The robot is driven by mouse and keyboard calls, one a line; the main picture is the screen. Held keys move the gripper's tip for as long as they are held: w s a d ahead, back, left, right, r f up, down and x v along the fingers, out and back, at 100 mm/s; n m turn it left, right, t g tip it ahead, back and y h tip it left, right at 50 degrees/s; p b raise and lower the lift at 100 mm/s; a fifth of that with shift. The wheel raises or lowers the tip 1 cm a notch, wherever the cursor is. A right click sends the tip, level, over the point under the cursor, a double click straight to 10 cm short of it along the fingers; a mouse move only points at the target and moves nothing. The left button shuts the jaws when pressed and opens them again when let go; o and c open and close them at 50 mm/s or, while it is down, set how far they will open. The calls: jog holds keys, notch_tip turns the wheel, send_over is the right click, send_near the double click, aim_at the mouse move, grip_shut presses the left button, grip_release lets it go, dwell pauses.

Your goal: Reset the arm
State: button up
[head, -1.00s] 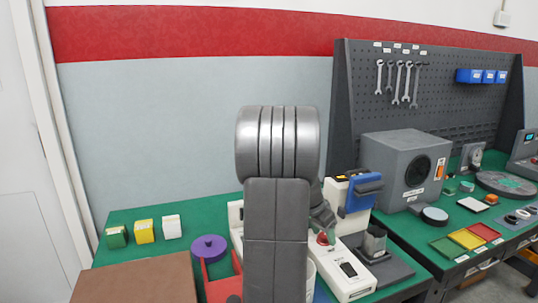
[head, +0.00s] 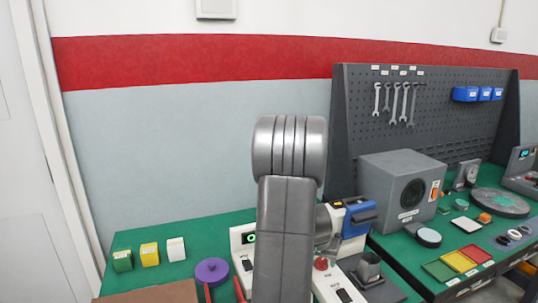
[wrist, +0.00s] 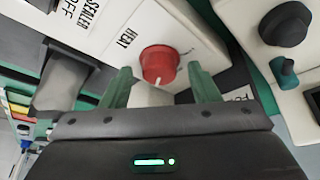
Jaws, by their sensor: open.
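My arm (head: 285,220) rises in the middle of the head view and hides part of the bench. My gripper (wrist: 160,86) shows in the wrist view with its two green fingers apart. A red knob (wrist: 159,63) on the white sealer (wrist: 130,30) appears between the fingers, beyond the tips; nothing is seen held. I cannot tell the exact gap between fingers and knob. In the head view the red knob (head: 320,263) is just right of my arm, on the white sealer housing (head: 329,285).
Green, yellow and white blocks (head: 149,254) and a purple spool (head: 211,271) stand at the left of the green bench. A dark metal fixture (head: 369,268) and a blue-topped device (head: 353,214) are close on the right. A grey speaker-like box (head: 402,185) stands further right.

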jog(key=shift+s+r+n+y+p, duration=0.1)
jog(key=shift+r+n+y+p, duration=0.2)
jog(key=shift+n+p, duration=1.4)
jog(key=shift+m+p, duration=0.7)
jog(key=shift+v, duration=1.05)
jog(key=shift+s, duration=0.15)
